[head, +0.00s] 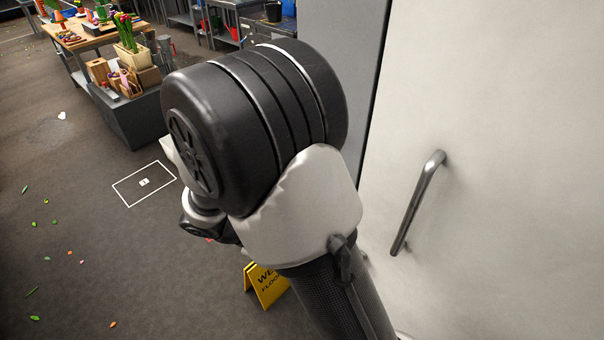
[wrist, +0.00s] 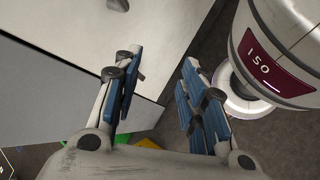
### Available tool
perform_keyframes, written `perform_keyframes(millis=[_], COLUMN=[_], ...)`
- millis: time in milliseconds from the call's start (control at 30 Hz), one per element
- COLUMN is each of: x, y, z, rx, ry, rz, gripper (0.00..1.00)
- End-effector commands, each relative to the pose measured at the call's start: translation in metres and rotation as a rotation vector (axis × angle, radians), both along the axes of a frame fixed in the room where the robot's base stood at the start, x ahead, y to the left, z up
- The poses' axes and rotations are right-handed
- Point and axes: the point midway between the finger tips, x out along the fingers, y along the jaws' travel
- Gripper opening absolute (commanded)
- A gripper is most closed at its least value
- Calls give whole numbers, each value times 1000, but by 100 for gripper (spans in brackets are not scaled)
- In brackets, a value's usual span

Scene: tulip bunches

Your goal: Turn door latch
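A grey metal bar handle (head: 418,203) is fixed to the pale door (head: 520,200) at the right of the head view. It stands upright with a lean, its top end to the right. No other latch is clear to see. My gripper (wrist: 157,60) shows in the wrist view with two blue-padded fingers spread apart and nothing between them. A pale panel (wrist: 60,60) lies beyond its left finger. A small grey piece at the top edge of the wrist view is cut off, and I cannot tell what it is. In the head view, my arm hides the gripper's fingers.
A yellow wet-floor sign (head: 266,285) stands on the floor behind my arm. A wooden table (head: 85,35) and a grey stand (head: 140,110) with a tulip planter (head: 132,55) are at the back left. Small leaves and petals lie scattered on the otherwise open floor at left.

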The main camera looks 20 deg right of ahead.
Motion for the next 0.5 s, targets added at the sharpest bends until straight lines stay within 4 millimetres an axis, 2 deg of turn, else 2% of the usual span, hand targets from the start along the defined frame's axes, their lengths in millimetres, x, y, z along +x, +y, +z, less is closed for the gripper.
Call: perform_keyframes(millis=[33,267,500], x=[4,21,20], y=[0,-4,-10], z=[-21,-102,-198], rx=[-57,-297,-527], ry=[61,258,429], rz=[50,292,580], gripper=[38,38,38])
